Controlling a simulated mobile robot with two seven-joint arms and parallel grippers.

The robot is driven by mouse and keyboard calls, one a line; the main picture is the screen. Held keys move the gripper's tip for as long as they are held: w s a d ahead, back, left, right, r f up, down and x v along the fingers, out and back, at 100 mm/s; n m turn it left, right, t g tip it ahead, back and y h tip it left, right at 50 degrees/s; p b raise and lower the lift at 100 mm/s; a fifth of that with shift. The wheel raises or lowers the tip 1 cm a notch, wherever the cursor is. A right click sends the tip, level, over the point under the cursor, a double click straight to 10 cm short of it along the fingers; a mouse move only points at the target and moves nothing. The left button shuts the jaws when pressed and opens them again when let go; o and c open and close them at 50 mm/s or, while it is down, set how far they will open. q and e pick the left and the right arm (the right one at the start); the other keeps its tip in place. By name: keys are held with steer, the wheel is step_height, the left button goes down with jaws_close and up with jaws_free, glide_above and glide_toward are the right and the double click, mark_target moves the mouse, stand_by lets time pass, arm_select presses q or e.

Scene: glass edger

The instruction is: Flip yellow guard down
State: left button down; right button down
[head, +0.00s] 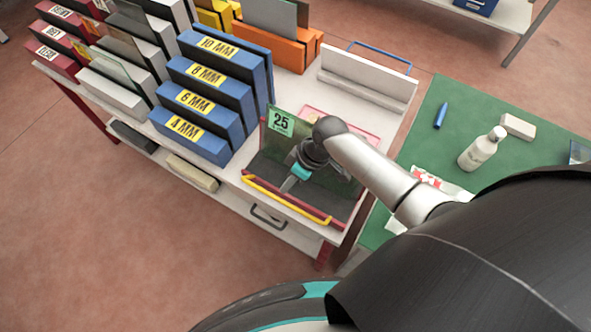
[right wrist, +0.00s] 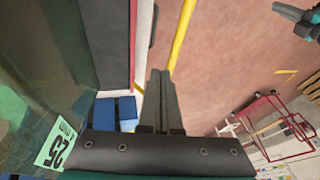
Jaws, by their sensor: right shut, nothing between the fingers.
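The yellow guard (head: 285,201) is a thin bar with bent ends. It runs along the front edge of the dark tray (head: 270,175) at the cart's near corner, beside a red strip. In the right wrist view the guard (right wrist: 181,35) reaches down to the fingertips; whether they touch is unclear. My right gripper (head: 287,186) is shut and empty, pointing down over the tray, just behind the bar. Its closed fingers show in the right wrist view (right wrist: 160,72). A grey and teal part, apparently my left gripper (right wrist: 298,15), shows at the top right there; its jaws are unclear.
A glass pane (head: 338,172) with a green 25 label (head: 281,122) stands behind my right gripper. Blue racks (head: 215,100) stand to the left. A green table (head: 440,120) with a white bottle (head: 482,149) is at right. Floor in front of the cart is clear.

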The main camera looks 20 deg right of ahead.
steer(key=shift+s+a+f, duration=0.45)
steer(key=shift+a+f, duration=0.05)
steer(key=shift+f, duration=0.15)
